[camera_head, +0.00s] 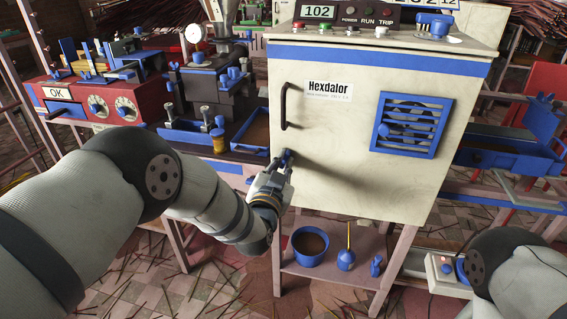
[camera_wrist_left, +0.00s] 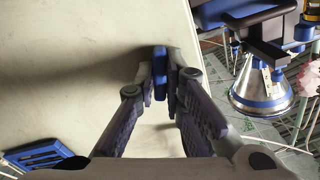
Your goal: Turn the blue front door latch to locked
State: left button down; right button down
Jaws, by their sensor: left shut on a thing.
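The white Hexdalor cabinet (camera_head: 335,185) has a pale front door with a black bar handle (camera_head: 284,106) near its left edge. The blue latch (camera_head: 287,155) sits low on the door's left edge, below that handle, and is partly hidden by my gripper. My left gripper (camera_head: 281,167) reaches it from the front left. In the left wrist view, my left gripper's fingers (camera_wrist_left: 161,78) are closed on both sides of the blue latch (camera_wrist_left: 159,72), touching it. The latch's base and any lock marking are hidden. My right gripper is out of view.
A blue vent grille (camera_head: 412,125) is on the door's right. A bench with a red machine (camera_head: 90,106) stands left. The floor is littered with thin sticks.

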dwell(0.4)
pick_arm(q)
jog(key=c, duration=1.7)
grip_release()
jog(key=shift+s, duration=0.1)
jog(key=s, duration=0.4)
jog(key=s+a, duration=0.1)
jog(key=s, duration=0.2)
jog(key=s+a, duration=0.1)
jog(key=s, duration=0.3)
jog(key=shift+s+a, duration=0.1)
jog(key=shift+s, duration=0.2)
